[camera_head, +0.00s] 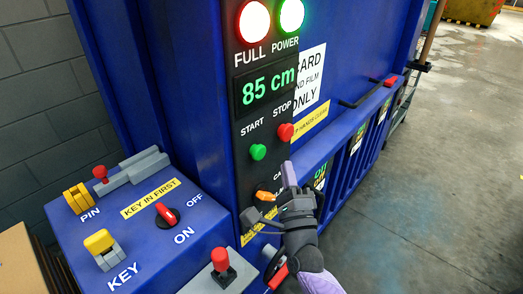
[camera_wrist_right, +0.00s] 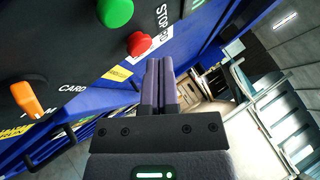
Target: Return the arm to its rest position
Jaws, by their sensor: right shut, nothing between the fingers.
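My right gripper (camera_head: 287,174) is in front of the blue machine's control panel, its purple-grey fingers pointing up just below the red STOP button (camera_head: 285,132) and right of the orange selector knob (camera_head: 265,196). In the right wrist view its two fingers (camera_wrist_right: 158,82) lie together with nothing between them. The STOP button (camera_wrist_right: 139,44), the green START button (camera_wrist_right: 115,12) and the orange knob (camera_wrist_right: 27,100) are left of the fingers there. I cannot tell the exact gap to the panel. My left gripper is not in view.
The display (camera_head: 267,87) reads 85 cm; the red FULL lamp (camera_head: 253,22) and green POWER lamp (camera_head: 291,15) are lit. A blue side box (camera_head: 130,235) carries a PIN, a red ON/OFF switch (camera_head: 166,214) and a yellow KEY (camera_head: 100,243). Concrete floor (camera_head: 440,180) at right is clear.

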